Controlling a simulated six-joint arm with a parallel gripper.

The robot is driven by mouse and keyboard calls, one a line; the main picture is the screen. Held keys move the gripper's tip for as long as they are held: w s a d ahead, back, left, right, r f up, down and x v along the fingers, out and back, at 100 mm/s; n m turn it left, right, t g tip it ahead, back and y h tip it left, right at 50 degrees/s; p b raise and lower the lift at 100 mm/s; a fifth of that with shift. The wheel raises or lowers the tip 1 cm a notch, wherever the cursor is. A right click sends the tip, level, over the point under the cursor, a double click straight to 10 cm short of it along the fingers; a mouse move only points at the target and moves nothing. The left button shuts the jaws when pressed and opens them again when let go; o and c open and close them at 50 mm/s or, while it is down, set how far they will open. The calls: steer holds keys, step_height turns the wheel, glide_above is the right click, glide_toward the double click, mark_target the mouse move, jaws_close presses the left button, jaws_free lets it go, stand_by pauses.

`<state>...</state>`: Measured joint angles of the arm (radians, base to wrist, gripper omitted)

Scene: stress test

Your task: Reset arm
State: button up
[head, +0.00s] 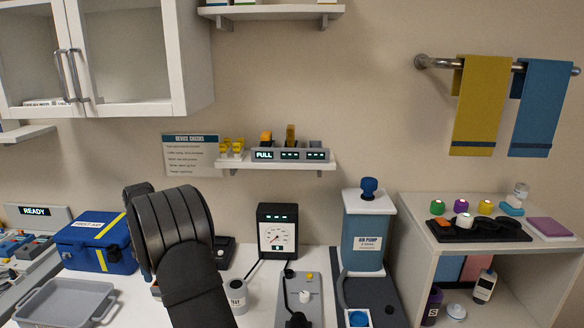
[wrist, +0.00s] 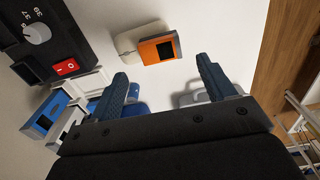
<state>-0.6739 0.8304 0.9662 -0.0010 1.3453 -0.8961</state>
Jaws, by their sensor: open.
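My gripper (wrist: 162,68) shows in the wrist view as two dark blue textured fingers set wide apart. It is open, and nothing is between the fingers. Pale surface shows in the gap, with an orange device (wrist: 157,49) with a dark screen beyond the fingertips. In the head view my black arm rises from the bottom edge, left of centre. It stands in front of part of the counter, and my fingers cannot be made out there.
A blue first-aid case (head: 97,243) and grey tray (head: 62,303) lie left of my arm. A gauge box (head: 277,232), air pump (head: 366,245) and white shelf unit (head: 408,230) stand right. A wall shelf (head: 290,164) is behind. The wrist view shows a black dial box (wrist: 55,45).

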step_height(320, 180, down, 6)
steer(key=shift+r, duration=2.05)
steer(key=shift+f, duration=0.1)
